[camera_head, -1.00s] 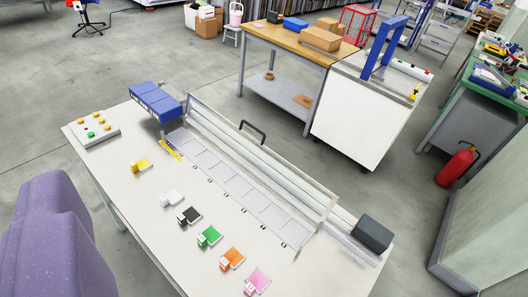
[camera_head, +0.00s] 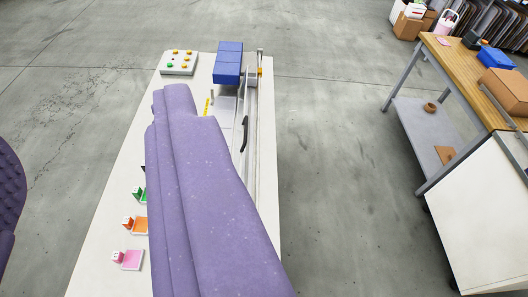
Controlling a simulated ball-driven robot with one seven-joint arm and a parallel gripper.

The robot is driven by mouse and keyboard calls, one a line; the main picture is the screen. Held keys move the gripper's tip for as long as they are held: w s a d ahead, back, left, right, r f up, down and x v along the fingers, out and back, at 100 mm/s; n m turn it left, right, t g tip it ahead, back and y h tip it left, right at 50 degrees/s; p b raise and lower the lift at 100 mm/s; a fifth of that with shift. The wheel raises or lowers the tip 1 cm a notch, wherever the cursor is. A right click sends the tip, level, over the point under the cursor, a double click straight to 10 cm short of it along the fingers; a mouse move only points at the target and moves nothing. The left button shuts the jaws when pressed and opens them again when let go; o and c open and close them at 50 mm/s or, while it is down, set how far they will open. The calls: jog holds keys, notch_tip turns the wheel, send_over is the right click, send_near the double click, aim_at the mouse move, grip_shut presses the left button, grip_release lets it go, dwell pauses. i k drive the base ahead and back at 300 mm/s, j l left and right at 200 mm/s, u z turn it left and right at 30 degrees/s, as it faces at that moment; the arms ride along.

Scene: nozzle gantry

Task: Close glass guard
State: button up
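The glass guard (camera_head: 251,112) is a long clear panel along the right side of the white table (camera_head: 128,185), seen almost edge-on. Its dark curved handle (camera_head: 244,134) shows beside my purple arm. The guard looks raised along the edge of the row of grey slots (camera_head: 225,108); its exact angle is hard to tell. My arm crosses the middle of the view and hides the near part of the guard and most slots. No gripper fingers show.
A blue box unit (camera_head: 227,64) and a button panel (camera_head: 179,63) stand at the table's far end. Green, orange (camera_head: 135,224) and pink pieces (camera_head: 127,259) lie at the left. Open floor separates the table from a wooden workbench (camera_head: 462,75) and white cabinet (camera_head: 485,215).

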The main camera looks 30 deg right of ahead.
aim_at(240, 143)
jog(key=k+l+u, duration=0.1)
jog(key=l, duration=0.3)
jog(key=k+l, duration=0.2)
jog(key=l, duration=0.2)
jog(key=k+l+u, duration=0.15)
jog(key=l, duration=0.25)
jog(key=k+l, duration=0.2)
jog(key=l, duration=0.15)
jog(key=i+l+z, duration=0.15)
jog(key=i, duration=0.3)
jog(key=i+l+z, duration=0.15)
jog(key=i+l, duration=0.15)
jog(key=i, duration=0.2)
